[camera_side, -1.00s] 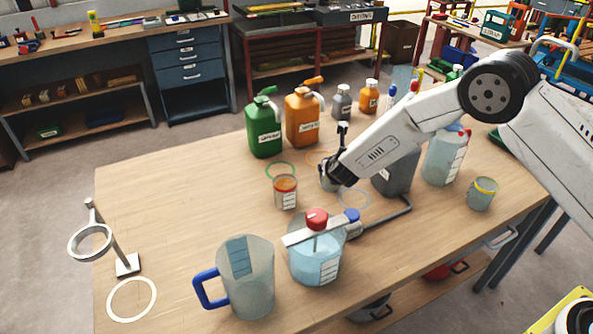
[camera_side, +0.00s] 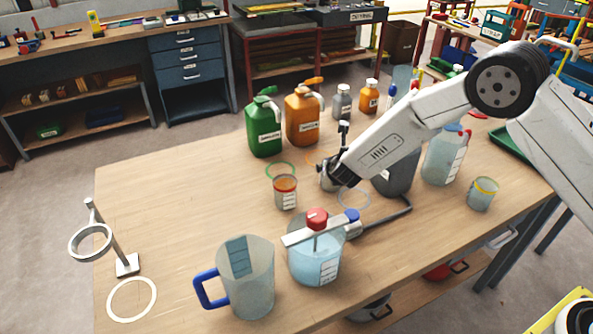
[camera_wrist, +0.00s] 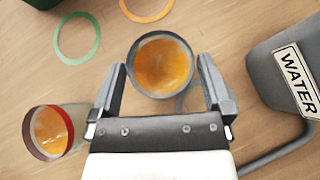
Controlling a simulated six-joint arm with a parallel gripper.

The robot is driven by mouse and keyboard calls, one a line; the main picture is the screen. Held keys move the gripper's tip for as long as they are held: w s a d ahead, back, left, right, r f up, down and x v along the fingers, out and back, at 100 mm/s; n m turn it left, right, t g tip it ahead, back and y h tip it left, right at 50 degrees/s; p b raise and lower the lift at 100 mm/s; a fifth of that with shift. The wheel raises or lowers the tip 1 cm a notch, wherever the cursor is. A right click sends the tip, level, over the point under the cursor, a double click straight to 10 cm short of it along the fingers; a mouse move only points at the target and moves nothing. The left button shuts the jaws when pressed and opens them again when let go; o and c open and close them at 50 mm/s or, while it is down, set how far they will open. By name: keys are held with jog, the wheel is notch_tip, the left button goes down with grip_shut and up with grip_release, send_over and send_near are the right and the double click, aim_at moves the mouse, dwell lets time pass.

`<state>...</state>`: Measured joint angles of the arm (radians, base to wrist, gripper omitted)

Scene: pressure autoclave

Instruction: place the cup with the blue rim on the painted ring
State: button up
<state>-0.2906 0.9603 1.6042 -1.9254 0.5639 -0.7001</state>
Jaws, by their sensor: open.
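A cup (camera_wrist: 160,66) with a dark, greyish-blue rim and orange contents stands on the table between my gripper's (camera_wrist: 162,72) two fingers in the wrist view. The fingers are open, one on each side of the cup. In the side view my gripper (camera_side: 336,170) largely hides this cup. Several painted rings lie flat on the table: a green ring (camera_wrist: 57,38), an orange ring (camera_wrist: 148,18), a pale blue-grey ring (camera_side: 368,202) and a white ring (camera_side: 110,302). The task does not say which ring is meant.
A red-rimmed cup (camera_wrist: 38,138) stands left of my gripper. A grey WATER container (camera_wrist: 268,85) is close on the right. A stirred beaker (camera_side: 315,265) and a blue-handled jug (camera_side: 250,285) stand in front. Green (camera_side: 262,135) and orange (camera_side: 302,115) jugs stand behind. The left table is mostly clear.

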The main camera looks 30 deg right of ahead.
jog(key=v, duration=1)
jog(key=shift+s+r, duration=0.15)
dwell(0.4)
jog(key=s+d+r+m+g+y, duration=0.1)
jog(key=s+d+m, duration=0.4)
jog(key=s+m, duration=0.7)
jog(key=s+d+r+m+g+y, duration=0.2)
jog(key=s+d+m+g, duration=0.4)
jog(key=s+m, duration=0.6)
jog(key=m+y, duration=0.1)
jog(key=m, duration=0.6)
jog(key=shift+d+m, duration=0.3)
jog(key=shift+w+r, duration=0.1)
jog(key=shift+r, duration=0.1)
